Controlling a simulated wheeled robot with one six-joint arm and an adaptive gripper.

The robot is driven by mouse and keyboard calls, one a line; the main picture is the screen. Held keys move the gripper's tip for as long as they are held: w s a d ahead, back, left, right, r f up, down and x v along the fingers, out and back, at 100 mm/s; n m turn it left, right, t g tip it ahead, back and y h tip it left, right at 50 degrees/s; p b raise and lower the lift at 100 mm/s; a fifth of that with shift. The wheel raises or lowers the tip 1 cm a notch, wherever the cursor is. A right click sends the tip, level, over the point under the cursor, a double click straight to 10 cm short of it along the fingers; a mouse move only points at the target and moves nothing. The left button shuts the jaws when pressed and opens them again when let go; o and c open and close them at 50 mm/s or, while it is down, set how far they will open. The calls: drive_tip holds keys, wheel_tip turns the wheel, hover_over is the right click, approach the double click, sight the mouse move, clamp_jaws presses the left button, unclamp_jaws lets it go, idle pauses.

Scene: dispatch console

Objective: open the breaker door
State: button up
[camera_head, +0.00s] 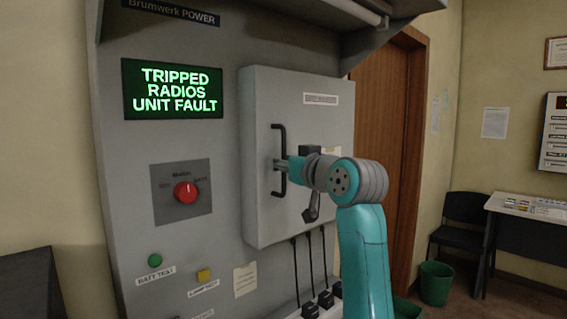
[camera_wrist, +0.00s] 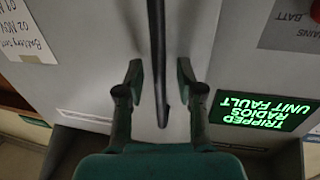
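The breaker door (camera_head: 262,205) is the front of a grey box on the console and looks closed. Its black vertical bar handle (camera_head: 279,135) is near the left edge. My gripper (camera_head: 279,165) is at the middle of the handle. In the wrist view, the handle (camera_wrist: 157,40) runs between the two fingers of my gripper (camera_wrist: 159,72). A gap shows on each side of the bar, so the gripper is open around it. The door's surface (camera_wrist: 95,75) fills much of that view.
A red knob (camera_head: 186,192) and a lit fault display (camera_head: 173,89) are left of the door. Cables with black plugs (camera_head: 326,299) hang below it. A wooden door (camera_head: 383,110), a chair (camera_head: 462,222) and a green bin (camera_head: 436,284) stand to the right.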

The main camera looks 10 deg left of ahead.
drive_tip(key=shift+c, duration=0.2)
clamp_jaws()
drive_tip(key=shift+d, duration=0.1)
